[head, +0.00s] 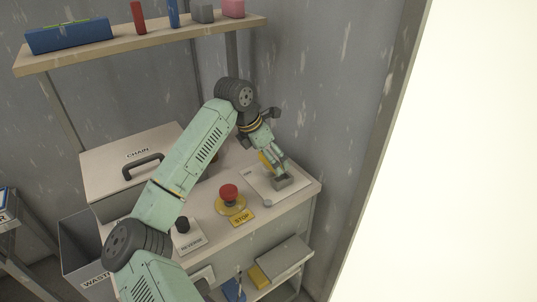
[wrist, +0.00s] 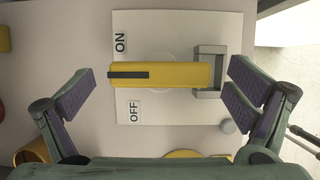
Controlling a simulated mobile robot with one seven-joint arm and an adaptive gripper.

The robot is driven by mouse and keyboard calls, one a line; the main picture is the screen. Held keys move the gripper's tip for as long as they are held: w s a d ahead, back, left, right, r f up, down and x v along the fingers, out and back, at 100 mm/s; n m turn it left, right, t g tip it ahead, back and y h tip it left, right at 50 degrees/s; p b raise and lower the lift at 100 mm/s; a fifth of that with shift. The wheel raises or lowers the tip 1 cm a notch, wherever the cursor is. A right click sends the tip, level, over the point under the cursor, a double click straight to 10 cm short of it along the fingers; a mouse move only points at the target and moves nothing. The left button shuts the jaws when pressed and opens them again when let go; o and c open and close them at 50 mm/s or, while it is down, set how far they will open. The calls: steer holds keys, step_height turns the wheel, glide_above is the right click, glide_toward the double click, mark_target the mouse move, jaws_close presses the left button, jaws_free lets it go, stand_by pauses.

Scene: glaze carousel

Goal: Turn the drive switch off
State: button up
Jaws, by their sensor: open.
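The drive switch is a yellow bar handle (wrist: 180,75) with a dark stripe on its left part. It lies across a white plate (wrist: 190,28), between the ON label (wrist: 120,43) above and the OFF label (wrist: 134,111) below. A grey bracket (wrist: 209,49) stands around its right end. In the head view the handle (head: 265,159) is partly hidden by my gripper (head: 279,166). My gripper is open over the plate. In the wrist view its fingers (wrist: 165,88) are on either side of the handle's two ends, with nothing visibly held.
A red stop button (head: 229,191) and a black reverse knob (head: 182,223) stand on the same bench top. A small grey knob (head: 267,203) is beside the plate. The chain cover (head: 110,165) is at left; a loaded shelf (head: 150,46) hangs above.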

steer(key=c, duration=1.2)
steer(key=shift+o, duration=0.2)
